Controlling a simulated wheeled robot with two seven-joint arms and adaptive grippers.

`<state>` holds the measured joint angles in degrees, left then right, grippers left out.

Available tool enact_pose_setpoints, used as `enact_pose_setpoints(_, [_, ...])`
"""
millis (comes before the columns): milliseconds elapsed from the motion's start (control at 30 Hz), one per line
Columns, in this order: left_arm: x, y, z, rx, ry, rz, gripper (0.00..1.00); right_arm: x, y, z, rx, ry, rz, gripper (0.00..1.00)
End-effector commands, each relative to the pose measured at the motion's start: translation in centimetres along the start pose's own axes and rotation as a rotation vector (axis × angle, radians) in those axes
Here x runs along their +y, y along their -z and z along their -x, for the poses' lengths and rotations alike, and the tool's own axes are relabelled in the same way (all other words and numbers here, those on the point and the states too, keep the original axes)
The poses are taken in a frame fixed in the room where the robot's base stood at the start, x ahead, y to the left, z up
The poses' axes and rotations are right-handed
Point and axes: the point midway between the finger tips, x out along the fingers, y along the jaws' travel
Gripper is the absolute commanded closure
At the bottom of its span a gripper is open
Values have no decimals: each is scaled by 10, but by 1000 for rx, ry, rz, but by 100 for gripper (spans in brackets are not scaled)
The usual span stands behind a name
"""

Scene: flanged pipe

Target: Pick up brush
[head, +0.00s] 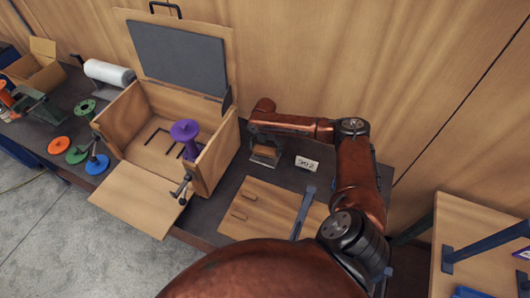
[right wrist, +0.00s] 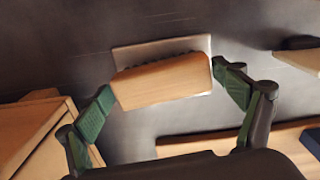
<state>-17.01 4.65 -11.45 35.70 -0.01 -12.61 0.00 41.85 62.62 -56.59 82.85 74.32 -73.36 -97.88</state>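The brush (right wrist: 162,80) is a pale wooden block with a dark bristle edge, over a light plate on the dark bench in the right wrist view. In the head view the brush (head: 264,152) shows partly under my right wrist. My right gripper (right wrist: 166,100) is open, with one green-padded finger at each end of the block; the left finger looks very near it, and contact is unclear. In the head view the right gripper (head: 266,141) is mostly hidden by the arm. My left gripper is not in view.
An open wooden box (head: 150,150) with a purple spool (head: 186,132) stands left of the brush. A numbered white card (head: 307,164) stands to its right. A wooden board (head: 258,208) with a blue-grey tool (head: 303,212) lies in front. The wall is close behind.

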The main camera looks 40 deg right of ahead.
Motion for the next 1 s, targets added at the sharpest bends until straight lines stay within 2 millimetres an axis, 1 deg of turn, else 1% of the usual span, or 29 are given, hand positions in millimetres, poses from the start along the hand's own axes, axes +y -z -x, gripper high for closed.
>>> enact_pose_setpoints(33, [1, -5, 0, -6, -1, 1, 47, -1, 0, 0, 0, 1, -1, 17])
enact_pose_setpoints(200, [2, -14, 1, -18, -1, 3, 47, -1, 0, 0, 0, 1, -1, 29])
enact_pose_setpoints(333, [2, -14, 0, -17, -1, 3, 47, -1, 0, 0, 0, 0, -1, 38])
enact_pose_setpoints(467, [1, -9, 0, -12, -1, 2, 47, -1, 0, 0, 0, 1, -1, 47])
enact_pose_setpoints(733, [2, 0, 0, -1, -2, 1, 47, -1, 0, 2, 0, 0, -1, 47])
enact_pose_setpoints(867, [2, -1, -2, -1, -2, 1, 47, 0, -1, 18, -1, -2, -1, 47])
enact_pose_setpoints(1000, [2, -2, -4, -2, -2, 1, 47, 0, -1, 46, -2, -2, -1, 47])
